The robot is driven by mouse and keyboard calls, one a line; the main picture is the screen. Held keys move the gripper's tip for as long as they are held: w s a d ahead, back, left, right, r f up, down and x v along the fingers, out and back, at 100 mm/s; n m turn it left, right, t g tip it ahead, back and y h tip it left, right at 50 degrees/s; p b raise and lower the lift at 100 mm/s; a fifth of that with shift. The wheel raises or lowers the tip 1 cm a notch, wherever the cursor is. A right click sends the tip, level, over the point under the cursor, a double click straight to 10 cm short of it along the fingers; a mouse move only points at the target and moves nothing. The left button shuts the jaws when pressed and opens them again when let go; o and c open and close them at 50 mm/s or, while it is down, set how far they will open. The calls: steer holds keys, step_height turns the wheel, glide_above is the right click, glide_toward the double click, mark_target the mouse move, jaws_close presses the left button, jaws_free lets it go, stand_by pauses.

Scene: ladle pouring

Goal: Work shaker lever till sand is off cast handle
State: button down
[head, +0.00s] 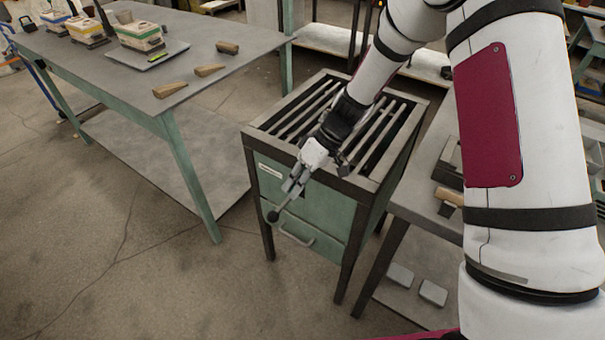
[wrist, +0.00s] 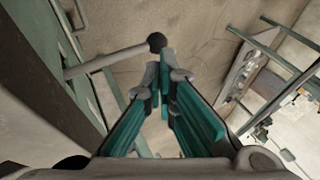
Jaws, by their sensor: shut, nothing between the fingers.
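The shaker (head: 305,195) is a green cabinet with a dark frame and a barred grate on top. Its lever shows in the wrist view as a pale rod (wrist: 105,59) ending in a dark ball knob (wrist: 157,42); the knob (head: 272,216) also shows at the shaker's front in the head view. My gripper (head: 287,196) points down in front of the shaker, close to the knob. In the wrist view my gripper (wrist: 164,85) is shut and empty, its tips just below the knob; contact is unclear. I cannot make out the cast handle or sand; my arm covers part of the grate.
A bench (head: 190,70) at left holds boxes and several wooden pieces. A lower table (head: 425,190) stands close to the shaker's right, with grey blocks (head: 432,293) on its lower shelf. A pull handle (head: 297,236) sticks out below the lever. The floor in front is clear.

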mark_target(275, 213)
steer(key=x, duration=0.7)
steer(key=shift+w, duration=0.1)
